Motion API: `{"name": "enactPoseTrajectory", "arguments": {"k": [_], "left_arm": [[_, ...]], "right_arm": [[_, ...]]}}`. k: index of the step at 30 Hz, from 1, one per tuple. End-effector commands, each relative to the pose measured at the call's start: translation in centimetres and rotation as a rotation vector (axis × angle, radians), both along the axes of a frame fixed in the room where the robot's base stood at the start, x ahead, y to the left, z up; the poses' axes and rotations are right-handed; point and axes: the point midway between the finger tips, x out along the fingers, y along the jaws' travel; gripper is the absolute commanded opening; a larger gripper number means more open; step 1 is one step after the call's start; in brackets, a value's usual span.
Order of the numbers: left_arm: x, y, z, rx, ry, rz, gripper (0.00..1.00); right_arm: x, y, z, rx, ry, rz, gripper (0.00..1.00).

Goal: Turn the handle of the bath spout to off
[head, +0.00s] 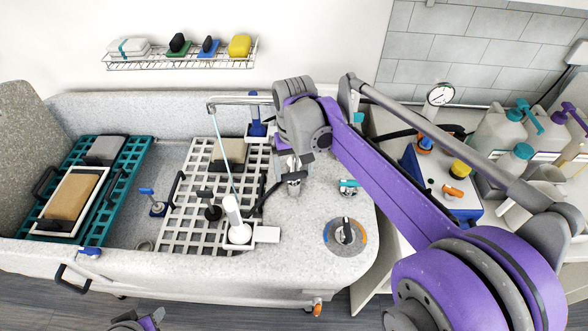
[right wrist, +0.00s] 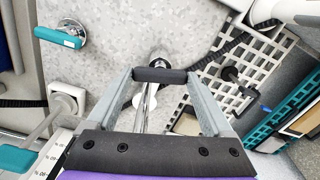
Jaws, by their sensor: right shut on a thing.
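The chrome bath spout (head: 293,184) stands on the speckled tub deck, right of the white grid. In the right wrist view its chrome pipe (right wrist: 147,105) runs between my gripper's fingers. A black bar handle (right wrist: 160,75) lies crosswise above the pipe, its ends against the two fingers. My right gripper (right wrist: 160,80) is shut on this handle; it also shows in the head view (head: 287,160), reaching down over the spout and hiding most of the handle.
A teal-handled valve (head: 349,186) and a round dial (head: 345,236) with a black knob sit right of the spout. Pump bottles (head: 497,132) crowd the right. A wire shelf (head: 182,58) hangs behind.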

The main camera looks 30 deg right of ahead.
Motion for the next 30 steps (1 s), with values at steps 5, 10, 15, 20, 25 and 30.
{"name": "enactPoseTrajectory", "arguments": {"k": [5,10,15,20,25,30], "left_arm": [[-0.03,0.00,-0.09,0.000,0.001,0.000,0.50],[-0.06,0.00,-0.14,0.000,0.001,0.000,0.50],[-0.07,0.00,-0.17,0.000,0.001,0.000,0.50],[-0.07,0.00,-0.19,0.000,0.001,0.000,0.50],[-0.08,0.00,-0.18,0.000,0.001,0.000,0.50],[-0.08,0.00,-0.18,0.000,0.001,0.000,0.50]], "right_arm": [[0.03,-0.05,0.07,-0.001,-0.001,-0.124,0.29],[0.03,-0.05,0.09,-0.001,-0.001,-0.207,0.29],[0.03,-0.05,0.10,-0.001,-0.001,-0.255,0.29],[0.04,-0.04,0.10,-0.001,-0.001,-0.276,0.29],[0.04,-0.04,0.11,-0.001,-0.001,-0.280,0.29],[0.04,-0.05,0.11,-0.001,-0.001,-0.280,0.29]]}}
